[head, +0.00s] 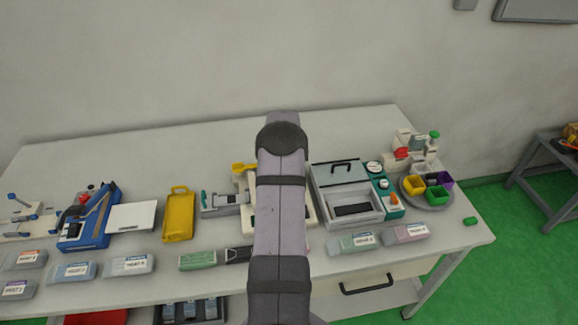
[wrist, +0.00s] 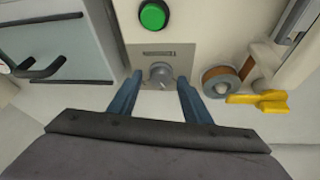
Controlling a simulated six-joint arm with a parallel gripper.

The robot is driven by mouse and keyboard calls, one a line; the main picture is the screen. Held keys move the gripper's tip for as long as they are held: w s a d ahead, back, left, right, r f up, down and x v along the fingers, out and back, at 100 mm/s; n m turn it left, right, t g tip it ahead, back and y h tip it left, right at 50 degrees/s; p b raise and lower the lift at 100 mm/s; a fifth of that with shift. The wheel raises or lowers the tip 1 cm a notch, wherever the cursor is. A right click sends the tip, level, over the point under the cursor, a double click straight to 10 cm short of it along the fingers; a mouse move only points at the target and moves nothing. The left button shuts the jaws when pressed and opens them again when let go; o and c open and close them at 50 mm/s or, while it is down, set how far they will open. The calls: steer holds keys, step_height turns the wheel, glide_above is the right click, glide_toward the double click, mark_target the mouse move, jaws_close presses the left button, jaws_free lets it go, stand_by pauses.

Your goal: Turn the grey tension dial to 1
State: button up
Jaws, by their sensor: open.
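The grey tension dial (wrist: 160,75) is a round knob on a grey plate (wrist: 136,54) in the wrist view, below a dark label strip (wrist: 158,51). My gripper (wrist: 161,85) is open, with one blue finger to the left of the dial and one to the right. Gaps show between the fingers and the dial, and nothing is held. The numbers on the dial plate are too small to read. In the head view my arm hides the dial and the gripper.
A green button (wrist: 153,15) sits above the dial plate. A spool (wrist: 219,80) and a yellow lever (wrist: 262,102) are close to the right finger. A box with a dark handle (wrist: 42,70) stands to the left. Trays and bins line the table (head: 455,228).

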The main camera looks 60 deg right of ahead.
steer(key=c, duration=1.1)
steer(key=shift+o, duration=0.2)
steer(key=shift+n, duration=0.3)
steer(key=n+b, duration=0.1)
steer(key=n+t+b, duration=0.1)
steer(key=b, duration=0.1)
steer(key=shift+s+d+f+n+y, duration=0.1)
steer(key=shift+s+f+n+y, duration=0.1)
steer(key=shift+n+y, duration=0.2)
steer(key=shift+r+n+b, duration=0.15)
steer(key=shift+n+b, duration=0.25)
steer(key=o, duration=1.1)
steer(key=shift+c, duration=0.2)
